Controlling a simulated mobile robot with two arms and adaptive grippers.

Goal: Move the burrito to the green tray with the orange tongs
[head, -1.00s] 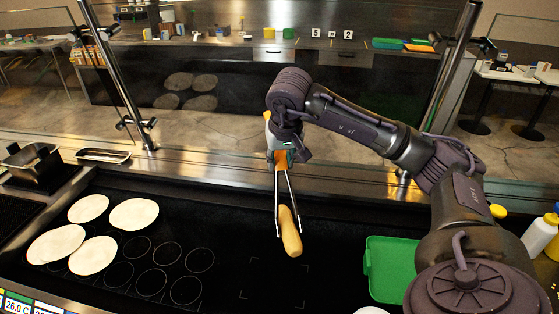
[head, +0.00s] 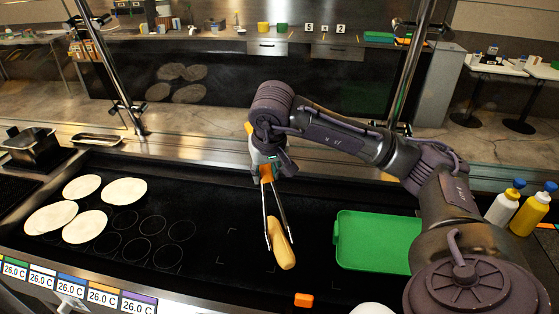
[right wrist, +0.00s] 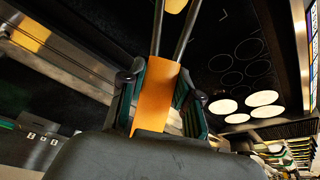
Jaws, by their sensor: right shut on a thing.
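The burrito (head: 283,247) is a golden roll held between the metal arms of the orange tongs (head: 267,173), above the black griddle. Its end also shows at the top of the right wrist view (right wrist: 175,5). My right gripper (head: 267,160) is shut on the orange part of the tongs, which shows between its fingers in the right wrist view (right wrist: 157,95). The green tray (head: 375,262) lies to the right of the burrito, partly hidden behind my right arm. The burrito is apart from the tray. My left gripper is not in view.
Several pale tortillas (head: 82,187) lie on the left of the griddle (head: 200,215), beside printed circles. A small orange block (head: 304,300) is at the front edge. White and yellow bottles (head: 530,213) stand at the right. A glass guard with metal posts (head: 112,80) runs behind.

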